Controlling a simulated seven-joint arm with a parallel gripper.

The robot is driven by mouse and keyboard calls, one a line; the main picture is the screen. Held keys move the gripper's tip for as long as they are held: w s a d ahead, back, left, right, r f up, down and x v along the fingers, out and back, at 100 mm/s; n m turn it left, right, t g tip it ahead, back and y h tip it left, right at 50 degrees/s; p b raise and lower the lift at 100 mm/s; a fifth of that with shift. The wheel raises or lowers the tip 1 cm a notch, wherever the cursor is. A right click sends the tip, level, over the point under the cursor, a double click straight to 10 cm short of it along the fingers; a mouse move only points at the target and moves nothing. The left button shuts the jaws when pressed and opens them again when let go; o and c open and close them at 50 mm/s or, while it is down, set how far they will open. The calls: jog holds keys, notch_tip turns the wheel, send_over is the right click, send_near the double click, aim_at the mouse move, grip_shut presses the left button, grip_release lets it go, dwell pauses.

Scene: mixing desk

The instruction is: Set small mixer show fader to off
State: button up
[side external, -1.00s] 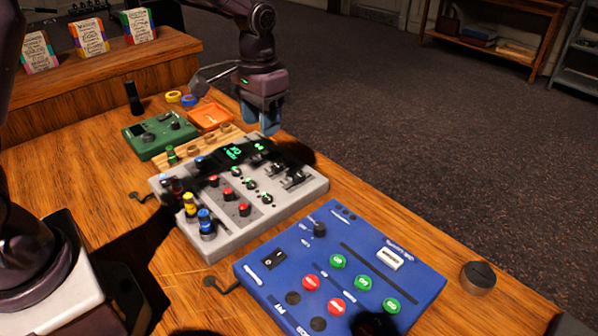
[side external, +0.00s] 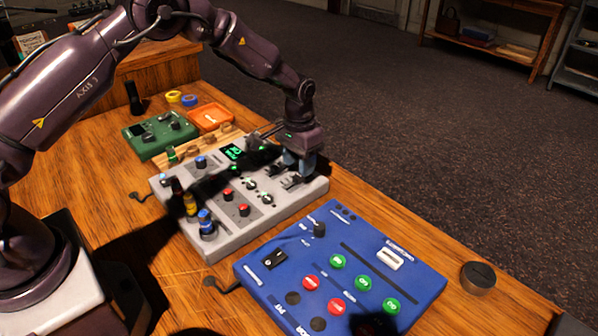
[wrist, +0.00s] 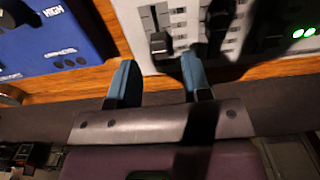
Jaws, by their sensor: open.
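The grey mixer (side external: 262,222) lies on the desk with knobs, red buttons and black faders (side external: 291,181) near its right end. My gripper (side external: 299,166) is low over that fader end, its blue fingers pointing down. In the wrist view my gripper (wrist: 158,72) is open with nothing held. A black fader cap (wrist: 160,44) on a slotted track shows just beyond the gap between the fingers, apart from them as far as I can tell. Another dark fader cap is partly hidden behind the right finger. I cannot read the fader labels.
A blue panel (side external: 345,235) with red and green buttons lies in front of the mixer. A green box (side external: 158,135) and an orange tray (side external: 210,117) are behind it. The desk edge runs close beside the mixer.

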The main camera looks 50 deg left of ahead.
aim_at(310, 176)
jog(key=shift+f, duration=1.7)
grip_shut()
jog(key=shift+w, duration=1.75)
grip_release()
notch_tip(310, 176, up, 13)
